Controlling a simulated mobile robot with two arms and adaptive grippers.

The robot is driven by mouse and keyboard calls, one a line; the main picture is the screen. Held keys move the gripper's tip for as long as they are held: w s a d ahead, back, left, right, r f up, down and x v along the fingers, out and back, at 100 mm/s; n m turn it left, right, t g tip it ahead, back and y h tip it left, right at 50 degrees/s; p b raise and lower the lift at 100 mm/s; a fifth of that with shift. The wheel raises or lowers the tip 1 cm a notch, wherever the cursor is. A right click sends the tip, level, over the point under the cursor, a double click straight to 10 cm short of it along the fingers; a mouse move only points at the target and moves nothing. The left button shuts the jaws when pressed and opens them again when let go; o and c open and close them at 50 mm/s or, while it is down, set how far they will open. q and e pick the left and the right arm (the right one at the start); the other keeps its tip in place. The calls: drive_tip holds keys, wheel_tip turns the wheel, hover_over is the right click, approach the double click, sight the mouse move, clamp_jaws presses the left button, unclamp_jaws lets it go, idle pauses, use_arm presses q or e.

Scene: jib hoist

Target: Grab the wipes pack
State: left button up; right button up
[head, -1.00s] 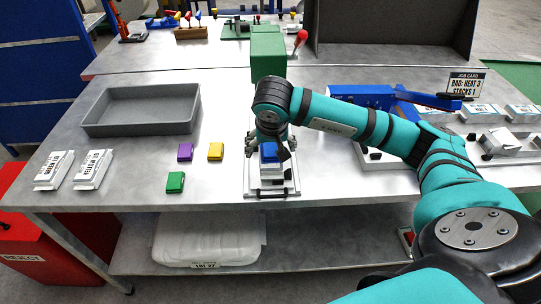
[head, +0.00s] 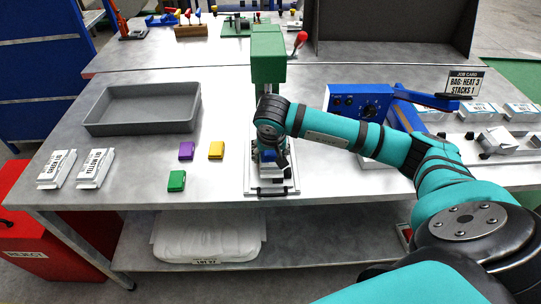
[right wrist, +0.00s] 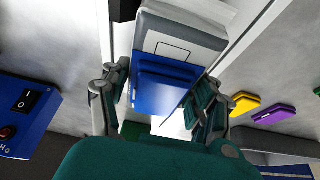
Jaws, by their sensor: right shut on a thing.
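The wipes pack (right wrist: 183,40) is white and grey with a blue lid (right wrist: 162,84) on its face. In the head view the blue lid (head: 268,155) shows in part under my wrist, and my gripper hides most of the pack. My right gripper (head: 268,164) points down over the white fixture on the bench. In the right wrist view my right gripper (right wrist: 160,100) has a finger on each side of the pack and is shut on it. The exact contact of the fingertips is hidden. My left gripper is not in view.
A green press head (head: 268,55) stands right behind my wrist. A blue heat sealer (head: 357,101) is to the right. Purple (head: 186,150), yellow (head: 216,150) and green (head: 176,181) lids, two labelled white packs (head: 94,168) and a grey tray (head: 140,123) are to the left.

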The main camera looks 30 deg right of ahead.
drive_tip(key=c, duration=0.3)
drive_tip(key=shift+r, duration=0.1)
